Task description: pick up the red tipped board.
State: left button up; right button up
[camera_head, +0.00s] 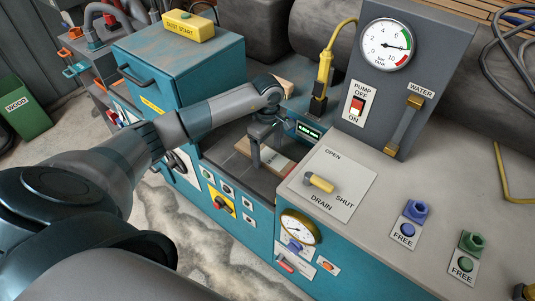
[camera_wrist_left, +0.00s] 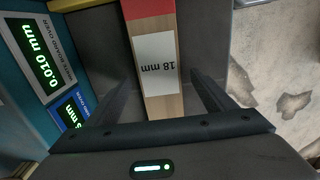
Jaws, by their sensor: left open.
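The red tipped board (camera_wrist_left: 166,108) is light wood with a red end and a white label reading 18 mm. It lies in a dark recess of the teal machine, and part of it also shows in the head view (camera_head: 243,148), partly hidden by my gripper. My left gripper (camera_wrist_left: 164,88) is open over it. In the left wrist view the board runs between the two fingers, with a gap on each side, and its red end points away. In the head view my left gripper (camera_head: 262,142) reaches down into the recess. My right gripper is not in view.
A teal cabinet (camera_head: 185,80) with a yellow box (camera_head: 188,26) on top stands left of the recess. A small display (camera_wrist_left: 45,74) reading 0.010 mm sits beside it. The grey counter (camera_head: 400,190) with a drain lever (camera_head: 319,182) and gauge panel (camera_head: 400,70) is on the right.

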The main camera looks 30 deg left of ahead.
aim_at(268, 155)
pick_arm(q)
jog(key=shift+f, duration=0.45)
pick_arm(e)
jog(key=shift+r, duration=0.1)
pick_arm(q)
jog(key=c, duration=1.3)
jog(key=shift+c, duration=0.2)
jog(key=shift+r, duration=0.2)
